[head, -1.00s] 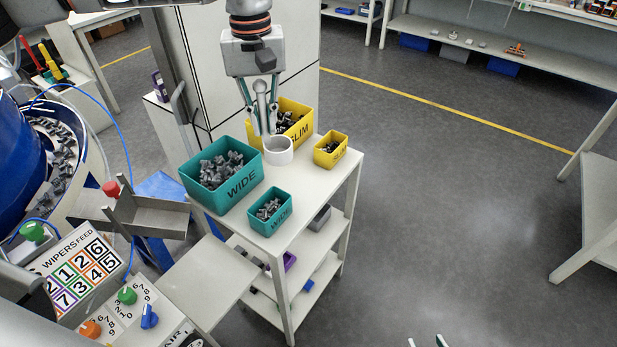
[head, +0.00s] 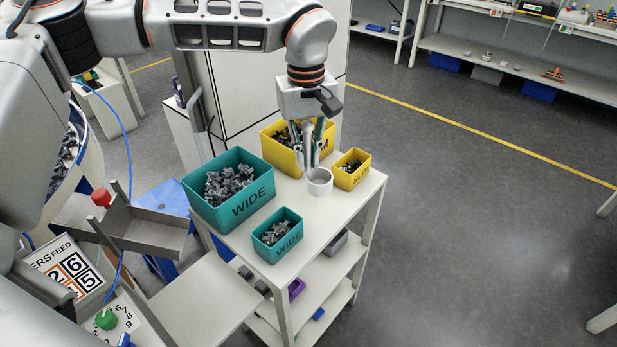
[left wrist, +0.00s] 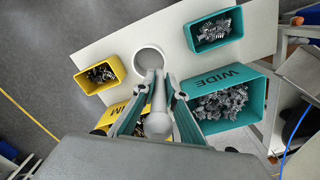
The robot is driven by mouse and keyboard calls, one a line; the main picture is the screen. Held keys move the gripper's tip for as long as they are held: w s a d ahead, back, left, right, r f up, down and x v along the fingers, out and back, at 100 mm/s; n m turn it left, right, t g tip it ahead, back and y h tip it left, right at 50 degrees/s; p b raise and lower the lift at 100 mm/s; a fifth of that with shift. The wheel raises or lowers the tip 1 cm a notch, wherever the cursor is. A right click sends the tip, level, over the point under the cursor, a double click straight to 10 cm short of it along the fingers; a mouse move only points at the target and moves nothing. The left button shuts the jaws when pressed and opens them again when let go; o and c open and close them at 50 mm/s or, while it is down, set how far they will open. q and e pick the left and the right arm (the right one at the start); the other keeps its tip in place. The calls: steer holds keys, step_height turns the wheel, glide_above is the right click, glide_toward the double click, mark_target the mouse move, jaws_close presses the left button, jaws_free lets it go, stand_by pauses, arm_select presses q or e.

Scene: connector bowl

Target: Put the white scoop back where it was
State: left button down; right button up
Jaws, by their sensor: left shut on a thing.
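The white scoop has a round cup (head: 319,182) and a handle with a rounded end. My left gripper (head: 309,160) is shut on the handle, with the fingers pointing down. The cup is at the right part of the white cart top (head: 335,205), between the small teal bin and the small yellow bin. I cannot tell whether it touches the surface. In the left wrist view the scoop's handle (left wrist: 157,100) lies between the fingers and the cup (left wrist: 148,58) shows beyond the tips. My right gripper is not in view.
Free surface lies in front of the cup.

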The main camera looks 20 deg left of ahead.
mark_target(307, 121)
arm_select(q)
steer(key=shift+f, duration=2.85)
steer(key=shift+f, duration=0.15)
steer(key=c, duration=2.1)
jaws_free()
step_height(307, 121, up, 12)
steer(key=shift+a+r+p, duration=0.15)
steer(key=shift+p, duration=0.25)
